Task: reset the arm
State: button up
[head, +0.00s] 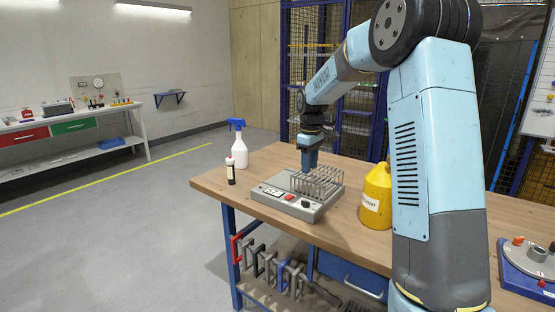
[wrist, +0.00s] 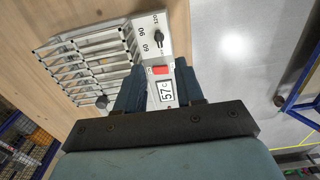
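My arm reaches over the wooden workbench (head: 215,186), bent at the elbow. My gripper (head: 309,168) points down at the back edge of a grey heater unit (head: 313,213) with a wire rack on it. In the wrist view my gripper (wrist: 158,75) has its two blue fingers apart, with nothing held between them. The unit's display (wrist: 167,92), reading 57 C, and its red button (wrist: 160,70) show in and just beyond that gap. I cannot tell whether the fingers touch the unit.
A white spray bottle (head: 238,150) and a small dark-labelled bottle (head: 230,172) stand left of the unit. A yellow solvent jug (head: 375,203) stands to its right. A rotary jig (head: 532,262) on a blue base sits at the far right. Clamps (head: 268,267) hang below the bench.

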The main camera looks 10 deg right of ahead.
jog(key=s+r+m+t, duration=0.1)
jog(key=s+r+m, duration=0.1)
jog(key=s+r, duration=0.6)
jog(key=s+r+m+t, duration=0.15)
jog(key=s+r, duration=0.25)
jog(key=s, duration=0.8)
jog(key=s+f+m+t, duration=0.2)
jog(key=s+m, duration=0.3)
jog(key=s, duration=1.4)
jog(key=shift+s+t, duration=0.3)
jog(key=shift+t, duration=0.15)
jog(key=shift+m, duration=0.25)
